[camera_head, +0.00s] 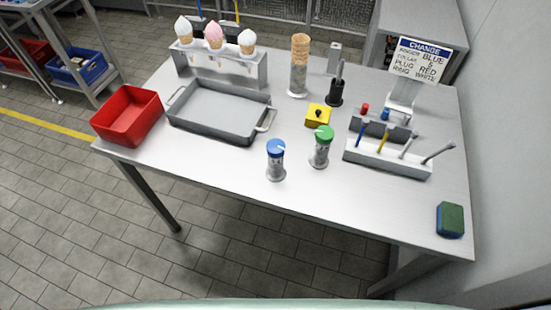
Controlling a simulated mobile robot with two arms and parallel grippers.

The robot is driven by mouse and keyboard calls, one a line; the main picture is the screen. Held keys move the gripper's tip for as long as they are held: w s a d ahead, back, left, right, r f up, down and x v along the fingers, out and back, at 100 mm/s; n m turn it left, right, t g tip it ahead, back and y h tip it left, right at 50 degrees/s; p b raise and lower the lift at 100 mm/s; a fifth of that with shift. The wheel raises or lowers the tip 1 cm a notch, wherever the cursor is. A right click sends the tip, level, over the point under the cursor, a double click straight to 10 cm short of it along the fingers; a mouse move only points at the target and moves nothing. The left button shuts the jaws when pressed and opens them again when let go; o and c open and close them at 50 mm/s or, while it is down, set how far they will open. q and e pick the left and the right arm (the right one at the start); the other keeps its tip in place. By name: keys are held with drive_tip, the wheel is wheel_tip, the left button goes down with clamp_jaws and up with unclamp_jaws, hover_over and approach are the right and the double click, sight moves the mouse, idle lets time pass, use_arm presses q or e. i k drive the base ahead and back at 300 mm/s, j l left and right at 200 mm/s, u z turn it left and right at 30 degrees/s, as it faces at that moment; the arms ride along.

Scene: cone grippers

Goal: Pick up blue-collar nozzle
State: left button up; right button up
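The blue-collar nozzle (276,160) stands upright near the front edge of the steel table (330,205), a grey body with a blue top. A similar grey nozzle with a green collar (321,146) stands just right of and behind it, with a small gap between them. Neither of my grippers is in the head view.
A metal tray (217,115) and a red bin (127,115) lie to the left. Behind are an ice-cream cone rack (217,65), a cone stack (299,66) and a yellow block (318,116). A tool holder (388,160), sign (418,61) and sponge (450,219) stand right. The front middle is clear.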

sight(276, 172)
drive_tip(key=j, duration=0.35)
drive_tip(key=i+j, duration=0.1)
drive_tip(key=j, duration=0.3)
drive_tip(key=j+z, duration=1.25)
drive_tip(key=l, duration=0.1)
